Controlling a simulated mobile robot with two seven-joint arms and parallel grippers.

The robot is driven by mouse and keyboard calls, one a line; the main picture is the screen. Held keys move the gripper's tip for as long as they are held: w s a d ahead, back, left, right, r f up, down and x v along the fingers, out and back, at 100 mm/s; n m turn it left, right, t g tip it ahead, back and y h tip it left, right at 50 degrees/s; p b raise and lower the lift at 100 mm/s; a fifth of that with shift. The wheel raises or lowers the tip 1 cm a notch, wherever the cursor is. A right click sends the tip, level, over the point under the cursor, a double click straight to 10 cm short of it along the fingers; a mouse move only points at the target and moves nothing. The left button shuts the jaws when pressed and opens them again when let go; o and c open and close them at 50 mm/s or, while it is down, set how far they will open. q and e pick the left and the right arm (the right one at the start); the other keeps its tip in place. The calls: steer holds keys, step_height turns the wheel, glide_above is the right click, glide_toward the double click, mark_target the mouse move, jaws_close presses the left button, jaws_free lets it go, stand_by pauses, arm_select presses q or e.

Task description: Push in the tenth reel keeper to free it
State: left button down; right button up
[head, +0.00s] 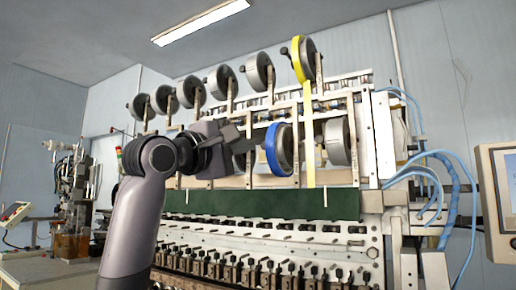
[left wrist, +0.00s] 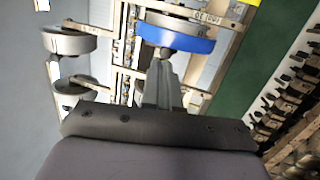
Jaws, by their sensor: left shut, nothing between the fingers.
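The reels hang in two rows on the winder. A blue-rimmed reel (head: 279,150) is in the lower row, with a grey reel (head: 337,142) to its right. My left gripper (head: 252,146) is shut and empty, with its tips just left of the blue-rimmed reel. In the left wrist view, the shut fingertips (left wrist: 163,54) appear at the lower edge of the blue-rimmed reel (left wrist: 175,38); I cannot tell if they touch. No keeper can be made out clearly at that reel's hub, and I cannot tell which keeper is the tenth. My right gripper is not in view.
A yellow reel (head: 298,59) hangs upper right, its yellow strip running down. Several grey reels (head: 219,82) line the upper row. A dark green panel (head: 270,204) lies below, above rows of winding fittings. Blue hoses (head: 455,180) and a screen (head: 500,200) stand at right.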

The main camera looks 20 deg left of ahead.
arm_select(q)
steer(key=r+b+v, duration=0.1)
steer(key=b+v, duration=0.1)
steer(key=v, duration=0.4)
steer(key=shift+s+a+r, duration=0.25)
steer(key=shift+s+a, duration=0.05)
stand_by(0.6)
